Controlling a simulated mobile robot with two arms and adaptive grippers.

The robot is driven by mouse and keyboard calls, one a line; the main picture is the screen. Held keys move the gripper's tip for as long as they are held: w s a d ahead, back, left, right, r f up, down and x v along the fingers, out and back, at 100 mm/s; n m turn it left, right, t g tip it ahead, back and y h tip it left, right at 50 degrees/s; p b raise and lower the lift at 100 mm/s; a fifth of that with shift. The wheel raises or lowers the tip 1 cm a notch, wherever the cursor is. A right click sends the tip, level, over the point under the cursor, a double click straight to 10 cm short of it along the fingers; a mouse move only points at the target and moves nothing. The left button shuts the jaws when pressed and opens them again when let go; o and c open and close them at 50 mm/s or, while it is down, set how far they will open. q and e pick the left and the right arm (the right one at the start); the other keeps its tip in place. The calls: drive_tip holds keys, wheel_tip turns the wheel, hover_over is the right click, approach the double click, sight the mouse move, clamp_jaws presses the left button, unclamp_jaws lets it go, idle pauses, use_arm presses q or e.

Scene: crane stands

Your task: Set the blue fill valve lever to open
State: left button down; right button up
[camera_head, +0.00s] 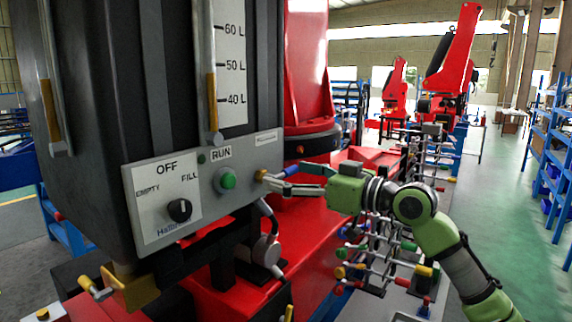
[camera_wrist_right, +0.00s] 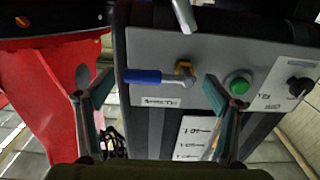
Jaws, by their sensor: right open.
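The blue fill valve lever (camera_head: 289,171) sticks out to the right from a brass valve (camera_head: 262,175) at the right end of the grey control panel. In the right wrist view the blue lever (camera_wrist_right: 143,77) lies roughly level, with its metal arm running to the brass fitting (camera_wrist_right: 182,69). My right gripper (camera_head: 290,180) comes in from the right at the lever. Its two fingers are spread, and in the wrist view the lever shows between them (camera_wrist_right: 145,90). I cannot tell whether a finger touches it. My left gripper is not in view.
The panel (camera_head: 215,205) carries a green RUN button (camera_head: 227,180) and a black selector knob (camera_head: 180,210). The dark tank (camera_head: 110,110) stands above it. A rack of coloured valves and pipes (camera_head: 375,250) stands below my right arm. Green floor (camera_head: 520,220) is clear at right.

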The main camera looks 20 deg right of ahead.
drive_tip(key=shift+w+a, duration=0.35)
drive_tip(key=shift+w, duration=0.1)
drive_tip(key=c, duration=1.6)
